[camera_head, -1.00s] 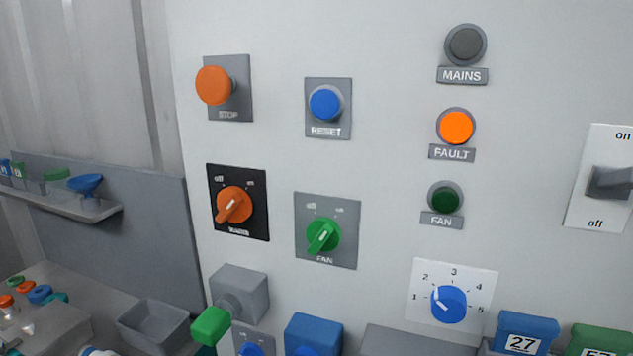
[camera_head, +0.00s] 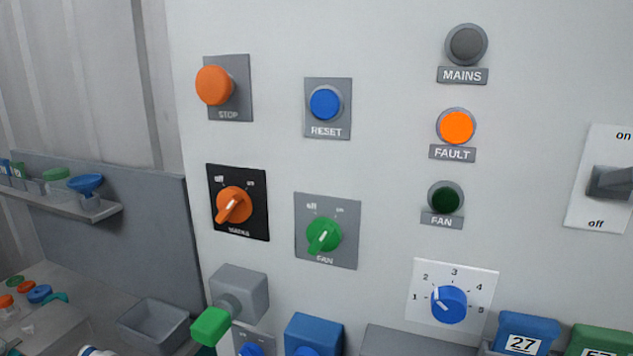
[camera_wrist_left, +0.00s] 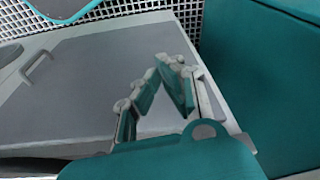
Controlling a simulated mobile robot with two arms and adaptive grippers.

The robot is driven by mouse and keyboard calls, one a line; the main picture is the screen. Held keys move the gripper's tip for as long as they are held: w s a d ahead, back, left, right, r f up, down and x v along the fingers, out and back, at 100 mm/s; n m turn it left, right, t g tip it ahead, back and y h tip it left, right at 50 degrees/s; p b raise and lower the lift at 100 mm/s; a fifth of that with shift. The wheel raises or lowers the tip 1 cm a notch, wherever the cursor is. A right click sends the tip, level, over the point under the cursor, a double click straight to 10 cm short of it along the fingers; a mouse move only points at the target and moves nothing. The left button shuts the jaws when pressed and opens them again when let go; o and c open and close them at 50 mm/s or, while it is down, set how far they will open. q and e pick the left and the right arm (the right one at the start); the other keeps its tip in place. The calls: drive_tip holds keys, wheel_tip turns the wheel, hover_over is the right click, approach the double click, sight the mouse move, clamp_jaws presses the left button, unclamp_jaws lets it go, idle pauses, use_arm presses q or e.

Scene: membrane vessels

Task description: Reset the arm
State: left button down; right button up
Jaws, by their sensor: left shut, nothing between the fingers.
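My left gripper (camera_wrist_left: 166,82) shows in the left wrist view, with its fingertips together and nothing between them. It hangs over a grey panel surface, apart from the control panel. Neither of my grippers shows in the head view. The control panel (camera_head: 400,40) has an orange STOP button (camera_head: 213,85), a blue RESET button (camera_head: 326,103), an orange MAINS knob (camera_head: 233,205) and a green FAN knob (camera_head: 323,235). The FAULT lamp (camera_head: 457,127) is bright orange. The MAINS lamp (camera_head: 466,45) and FAN lamp (camera_head: 445,199) look dark.
A lever switch (camera_head: 606,183) is at the right and a blue dial (camera_head: 449,304) below the lamps. A shelf (camera_head: 85,212), a grey tray (camera_head: 155,325) and small bottles are at the left. Blue (camera_head: 526,330) and green (camera_head: 598,340) bins stand at the lower right.

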use_arm(q)
drive_tip(key=s+f+g, duration=0.1)
drive_tip(key=s+f, duration=0.2)
drive_tip(key=f, duration=0.6)
drive_tip(key=s+f, duration=0.3)
drive_tip(key=f, duration=0.6)
drive_tip(key=s+a+f+g, duration=0.1)
drive_tip(key=s+a+f, duration=0.2)
drive_tip(key=s+f, duration=0.8)
drive_tip(key=s, duration=0.2)
drive_tip(key=shift+s+a, duration=0.15)
drive_tip(key=shift+s, duration=0.25)
drive_tip(key=shift+m, duration=0.3)
